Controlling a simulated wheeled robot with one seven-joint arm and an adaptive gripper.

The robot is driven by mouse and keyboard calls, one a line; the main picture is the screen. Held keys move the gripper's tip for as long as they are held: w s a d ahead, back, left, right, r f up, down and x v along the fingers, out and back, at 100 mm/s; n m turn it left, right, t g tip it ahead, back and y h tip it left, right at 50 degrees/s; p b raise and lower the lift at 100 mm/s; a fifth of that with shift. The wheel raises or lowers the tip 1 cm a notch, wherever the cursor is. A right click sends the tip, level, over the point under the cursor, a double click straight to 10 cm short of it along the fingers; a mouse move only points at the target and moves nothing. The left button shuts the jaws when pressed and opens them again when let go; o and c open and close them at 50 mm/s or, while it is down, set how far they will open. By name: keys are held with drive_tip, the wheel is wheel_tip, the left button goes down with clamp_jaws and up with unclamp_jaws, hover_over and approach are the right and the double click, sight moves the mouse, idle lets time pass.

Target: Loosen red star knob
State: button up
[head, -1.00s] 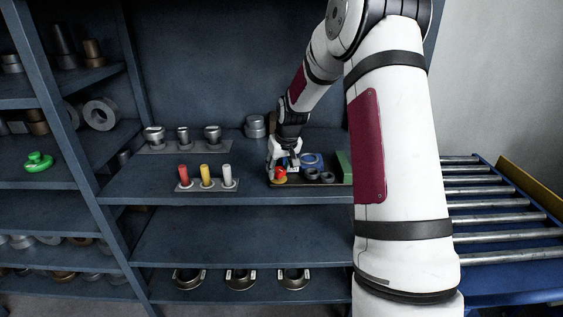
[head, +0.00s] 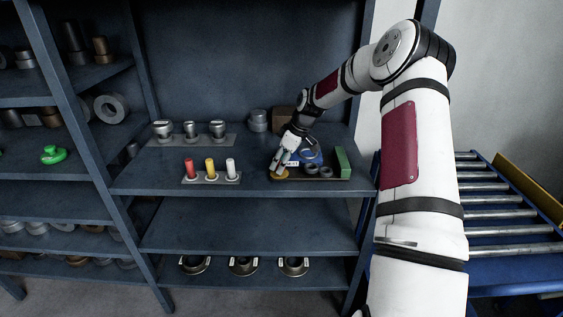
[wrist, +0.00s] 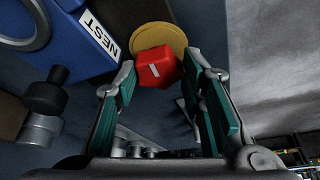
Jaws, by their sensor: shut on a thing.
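The red star knob (wrist: 156,68) shows in the wrist view with a pale mark on its face. It sits in front of a round brass-coloured disc (wrist: 158,38), which also shows in the head view (head: 279,175) at the left end of a dark tray. My gripper (wrist: 158,78) has its green-padded fingers on either side of the knob and is shut on it. In the head view my gripper (head: 279,164) reaches down at a slant over the disc and hides most of the knob.
A blue block (wrist: 62,45) labelled NEST is beside the knob. The tray (head: 300,178) also holds dark rings (head: 318,170) and a green block (head: 342,162). A plate with red, yellow and white pegs (head: 210,169) stands to the left. A roller conveyor (head: 505,215) is at right.

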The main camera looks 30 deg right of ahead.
drive_tip(key=shift+n, duration=0.4)
drive_tip(key=o, duration=1.1)
drive_tip(key=shift+o, duration=0.2)
drive_tip(key=shift+d+r, duration=0.1)
drive_tip(key=v, duration=0.7)
drive_tip(key=shift+r, duration=0.4)
